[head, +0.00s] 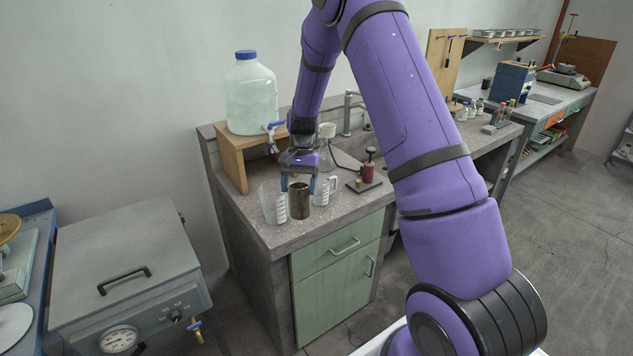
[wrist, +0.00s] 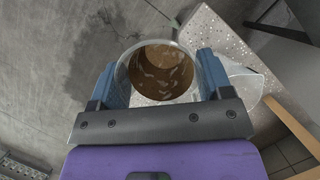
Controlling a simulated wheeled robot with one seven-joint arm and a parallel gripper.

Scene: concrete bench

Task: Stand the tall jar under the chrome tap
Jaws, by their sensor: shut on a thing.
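The tall jar (head: 299,203) looks dark brown in the head view, near the front left part of the bench top. My gripper (head: 298,184) is above it, with one blue finger on each side, shut on its upper part. In the wrist view the jar (wrist: 160,72) shows from above, a clear round rim with brown inside, between the fingers of my gripper (wrist: 160,80). It looks upright. I cannot tell whether its base touches the bench. The chrome tap (head: 347,113) rises at the back of the bench, to the right behind my gripper.
A clear beaker (head: 273,204) stands close left of the jar, and a white-marked jug (head: 325,190) close right. A red-brown tool on a dark base (head: 368,168) is further right. A large bottle (head: 250,95) with a blue-handled spigot stands on a wooden stand (head: 232,163) behind.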

